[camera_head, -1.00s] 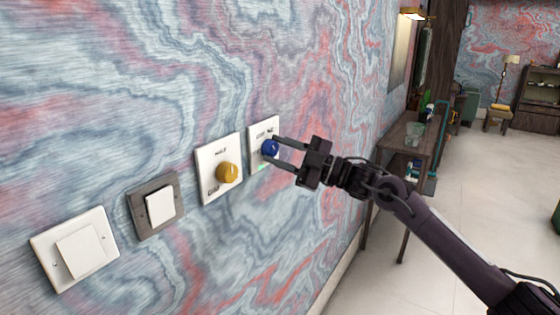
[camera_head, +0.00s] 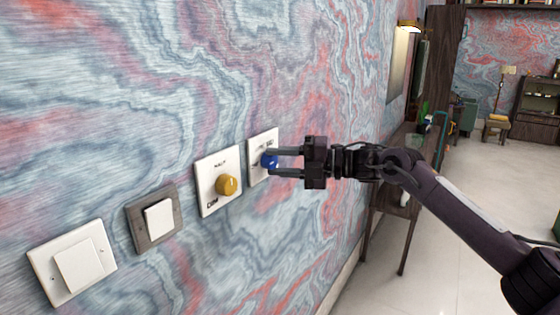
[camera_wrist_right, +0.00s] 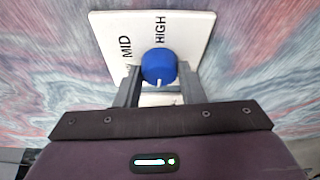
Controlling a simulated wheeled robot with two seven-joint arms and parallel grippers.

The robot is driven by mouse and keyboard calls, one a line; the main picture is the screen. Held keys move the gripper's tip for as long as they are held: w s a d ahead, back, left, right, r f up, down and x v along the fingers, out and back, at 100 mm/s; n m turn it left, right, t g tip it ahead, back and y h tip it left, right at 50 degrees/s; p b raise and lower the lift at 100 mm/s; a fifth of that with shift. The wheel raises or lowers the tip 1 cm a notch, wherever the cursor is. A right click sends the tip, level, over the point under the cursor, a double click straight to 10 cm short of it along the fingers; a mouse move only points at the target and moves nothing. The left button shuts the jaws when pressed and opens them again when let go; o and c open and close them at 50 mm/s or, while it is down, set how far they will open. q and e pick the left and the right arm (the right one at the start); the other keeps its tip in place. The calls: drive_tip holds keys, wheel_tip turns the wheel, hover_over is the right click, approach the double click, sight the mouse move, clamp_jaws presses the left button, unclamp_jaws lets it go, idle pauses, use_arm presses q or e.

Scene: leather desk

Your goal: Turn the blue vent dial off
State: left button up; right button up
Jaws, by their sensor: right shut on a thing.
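The blue vent dial (camera_head: 268,161) sits on a white wall plate (camera_head: 256,147), the farthest right in the row of wall plates. My right gripper (camera_head: 274,162) is at the dial, with one finger above it and one below it in the head view, shut on it. In the right wrist view the blue dial (camera_wrist_right: 159,66) shows between the two fingers, with a white pointer mark at its lower edge, toward the gripper. The plate (camera_wrist_right: 190,30) reads MID and HIGH there; its lower part is hidden by the gripper. My left gripper is not in view.
A yellow dial (camera_head: 227,185) on a white plate is just left of the blue one. Farther left are a grey-framed switch (camera_head: 158,219) and a white switch (camera_head: 80,264). A dark wooden table (camera_head: 401,205) stands along the wall behind my right arm.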

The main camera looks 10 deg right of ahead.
drive_tip(key=shift+n+h, duration=0.3)
drive_tip(key=shift+n, duration=0.2)
drive_tip(key=o, duration=1)
drive_tip(key=shift+d, duration=0.1)
drive_tip(key=b+v, duration=0.1)
drive_tip(key=v, duration=0.6)
drive_tip(key=shift+s+d, duration=0.15)
drive_tip(key=shift+d, duration=0.15)
